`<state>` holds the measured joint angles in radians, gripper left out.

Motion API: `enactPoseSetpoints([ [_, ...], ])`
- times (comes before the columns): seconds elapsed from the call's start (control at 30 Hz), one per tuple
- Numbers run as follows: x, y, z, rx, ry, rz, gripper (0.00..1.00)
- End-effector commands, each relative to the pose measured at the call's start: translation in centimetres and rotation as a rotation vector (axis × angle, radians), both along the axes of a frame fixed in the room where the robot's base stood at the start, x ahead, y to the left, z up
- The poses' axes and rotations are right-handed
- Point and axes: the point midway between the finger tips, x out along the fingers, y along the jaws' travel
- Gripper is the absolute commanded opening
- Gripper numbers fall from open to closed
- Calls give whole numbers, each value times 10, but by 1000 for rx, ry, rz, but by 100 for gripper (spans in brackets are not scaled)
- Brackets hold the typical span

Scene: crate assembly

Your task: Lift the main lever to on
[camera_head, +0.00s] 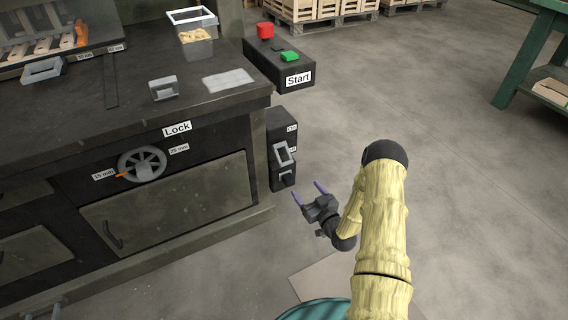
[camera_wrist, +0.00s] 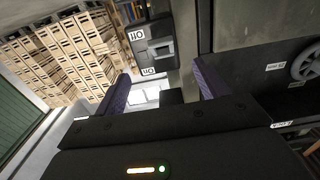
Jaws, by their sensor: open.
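The main lever's dark box (camera_head: 278,122) is fixed to the right side of the machine, with two small labels too small to read surely. In the wrist view the labelled box (camera_wrist: 143,34) shows beyond my fingers, with a grey handle part (camera_wrist: 160,48). My gripper (camera_head: 308,191) is open and empty, a little below and right of the lever, apart from it. Its two purple fingers also show in the wrist view (camera_wrist: 161,76).
A machine bench carries a Lock label (camera_head: 177,129) and a grey hand wheel (camera_head: 142,163) on its front. A Start box (camera_head: 279,65) with red and green buttons juts out above the lever. Open floor (camera_head: 440,160) lies to the right; a green table (camera_head: 530,60) stands farther off.

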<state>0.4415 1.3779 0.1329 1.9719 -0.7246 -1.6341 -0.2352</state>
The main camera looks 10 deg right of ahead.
Motion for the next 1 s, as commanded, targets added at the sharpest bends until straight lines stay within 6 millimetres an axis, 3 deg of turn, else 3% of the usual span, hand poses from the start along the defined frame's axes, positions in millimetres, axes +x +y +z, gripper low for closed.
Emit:
enactPoseSetpoints([
  [0.47, 7, 2, -1, 1, -7, 0, 73],
  [1.0, 90, 30, -2, 2, -9, 0, 73],
])
